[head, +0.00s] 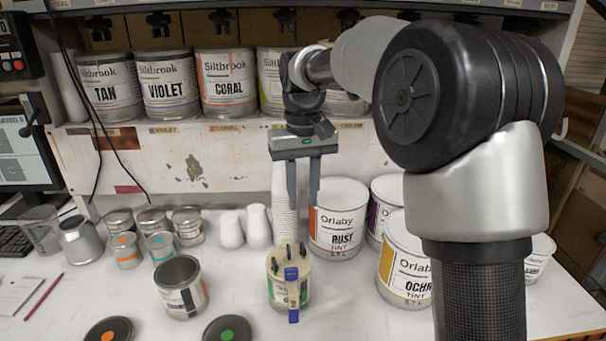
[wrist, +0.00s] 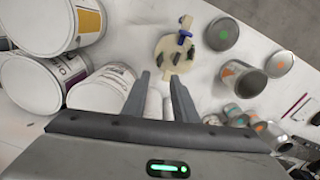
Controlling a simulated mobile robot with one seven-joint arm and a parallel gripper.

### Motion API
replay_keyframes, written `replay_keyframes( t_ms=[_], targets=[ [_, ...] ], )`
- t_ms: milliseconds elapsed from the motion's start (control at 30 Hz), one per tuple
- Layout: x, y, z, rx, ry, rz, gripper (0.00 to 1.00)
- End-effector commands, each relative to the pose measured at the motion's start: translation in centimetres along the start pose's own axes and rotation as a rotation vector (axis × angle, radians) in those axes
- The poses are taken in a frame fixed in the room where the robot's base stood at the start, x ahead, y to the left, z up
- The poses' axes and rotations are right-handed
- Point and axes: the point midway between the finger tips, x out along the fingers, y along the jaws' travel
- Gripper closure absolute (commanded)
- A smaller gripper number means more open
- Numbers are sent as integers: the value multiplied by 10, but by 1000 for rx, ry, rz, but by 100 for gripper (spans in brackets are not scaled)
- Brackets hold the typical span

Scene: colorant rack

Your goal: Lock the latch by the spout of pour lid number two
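A can with a cream pour lid (head: 275,265) stands on the white table, front centre. Its spout (head: 293,301) points toward the front and carries what looks like a 2. A blue latch (head: 291,274) sits at the spout's base; whether it is locked is not clear. Several dark clips stand around the lid's rim. In the wrist view the lid (wrist: 168,58) lies beyond my fingertips, with the blue latch (wrist: 184,37) on its far side. My gripper (head: 303,203) is open and empty, pointing down, above and behind the lid, apart from it.
Orlaby tins, including Rust (head: 338,225) and Ochre (head: 400,262), stand to the right. An open can (head: 181,292) stands left of the lidded can. Loose lids (head: 228,330) lie in front. Stacked white cups (head: 283,195) stand behind, below a shelf of Siltbrook tins (head: 226,85).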

Motion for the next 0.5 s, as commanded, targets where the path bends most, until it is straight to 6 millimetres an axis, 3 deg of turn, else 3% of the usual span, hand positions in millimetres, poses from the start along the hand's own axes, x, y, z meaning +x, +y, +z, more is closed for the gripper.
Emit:
replay_keyframes(
  t_ms=[200,500],
  targets=[
    [-37,0,-1,-1,2,0,74],
    [-48,0,0,0,0,0,74]
  ],
)
